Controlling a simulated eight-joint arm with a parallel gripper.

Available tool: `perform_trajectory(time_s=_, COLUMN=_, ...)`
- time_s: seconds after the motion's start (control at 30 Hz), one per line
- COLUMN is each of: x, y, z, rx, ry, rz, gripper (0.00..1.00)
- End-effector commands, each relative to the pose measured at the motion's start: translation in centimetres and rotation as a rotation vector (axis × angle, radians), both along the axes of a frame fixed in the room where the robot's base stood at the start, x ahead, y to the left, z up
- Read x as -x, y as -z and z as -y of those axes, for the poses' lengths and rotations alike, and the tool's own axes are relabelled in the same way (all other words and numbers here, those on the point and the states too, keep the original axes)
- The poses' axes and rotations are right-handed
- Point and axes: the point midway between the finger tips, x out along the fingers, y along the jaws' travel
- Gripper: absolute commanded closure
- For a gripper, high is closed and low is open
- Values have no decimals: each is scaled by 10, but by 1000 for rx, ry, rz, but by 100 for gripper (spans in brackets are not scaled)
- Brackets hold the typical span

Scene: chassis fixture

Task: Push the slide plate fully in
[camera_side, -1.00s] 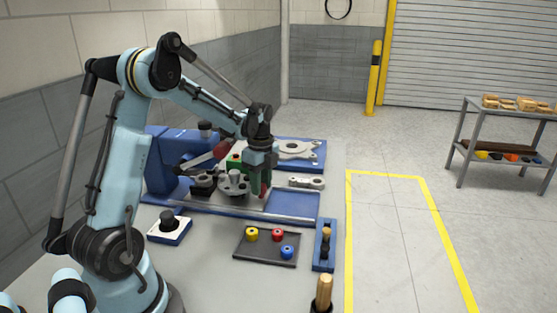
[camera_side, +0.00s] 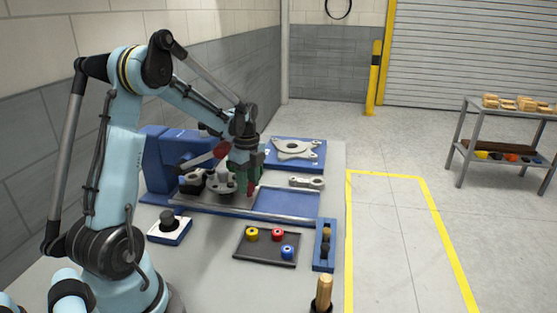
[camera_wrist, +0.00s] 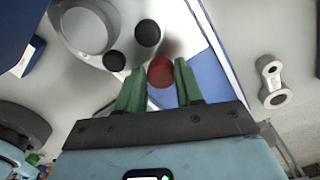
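The slide plate (camera_side: 215,200) is a grey plate on the blue fixture and carries several round grey and dark parts. A red knob (camera_wrist: 160,71) stands at its right end; it also shows in the side view (camera_side: 252,190). My gripper (camera_wrist: 160,68) has green fingers that stand on both sides of the red knob, their tips close against it. In the side view my gripper (camera_side: 247,178) is low over the right end of the plate, and its fingers partly hide the knob. The plate's left end is partly hidden behind parts of the fixture and my arm.
The blue fixture bed (camera_side: 290,203) is bare to the right of the plate. A grey link (camera_side: 307,182) and a blue tray with a flanged part (camera_side: 297,149) lie behind. In front are a dark tray with coloured rings (camera_side: 266,247) and a blue peg rack (camera_side: 325,247).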

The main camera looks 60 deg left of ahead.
Motion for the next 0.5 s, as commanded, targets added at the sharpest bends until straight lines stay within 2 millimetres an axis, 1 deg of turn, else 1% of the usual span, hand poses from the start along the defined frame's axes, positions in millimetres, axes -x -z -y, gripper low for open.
perform_trajectory(time_s=0.03, x=3, y=0, z=-3, rx=-4, ry=-6, rz=-7, gripper=58)
perform_trajectory(time_s=0.13, x=3, y=0, z=-3, rx=-4, ry=-6, rz=-7, gripper=42)
perform_trajectory(time_s=0.17, x=3, y=0, z=-3, rx=-4, ry=-6, rz=-7, gripper=41)
perform_trajectory(time_s=0.4, x=3, y=-1, z=-4, rx=-6, ry=-6, rz=-4, gripper=41)
perform_trajectory(time_s=0.5, x=2, y=-5, z=-4, rx=-7, ry=-6, rz=-3, gripper=41)
